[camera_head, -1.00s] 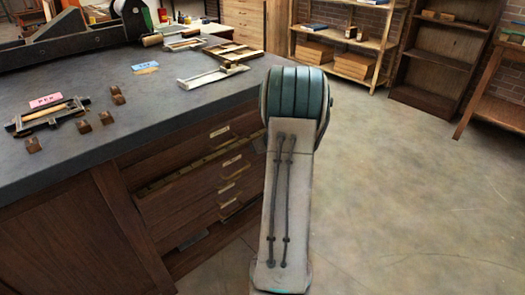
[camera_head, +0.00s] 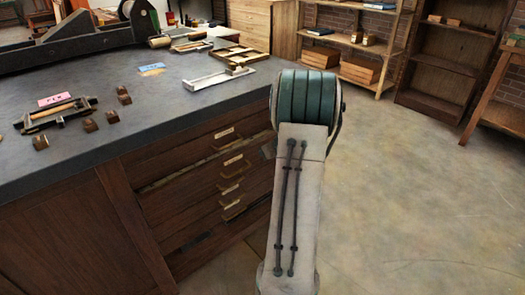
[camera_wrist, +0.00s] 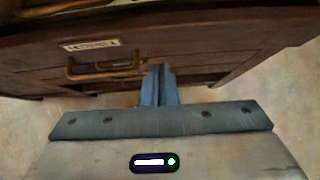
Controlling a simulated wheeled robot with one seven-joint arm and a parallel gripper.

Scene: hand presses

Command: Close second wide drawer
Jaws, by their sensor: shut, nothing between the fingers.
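The dark wood cabinet with a stack of wide drawers (camera_head: 205,185) stands under the grey worktop at left centre in the head view. The second drawer's front (camera_head: 185,182) carries a label and a brass pull; a narrow dark gap shows above it, so I cannot tell whether it is fully shut. In the wrist view a drawer front (camera_wrist: 200,55) fills the top, with a label and brass handle (camera_wrist: 105,70) left of centre. My gripper (camera_wrist: 158,72) is shut and empty, its tips at or very near this front's lower part, right of the handle. My arm hides it in the head view.
The worktop (camera_head: 190,112) holds a press, trays and several small blocks, and its edge overhangs the drawers. Shelves (camera_head: 345,50) stand at the back. The floor (camera_head: 430,200) at right is clear.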

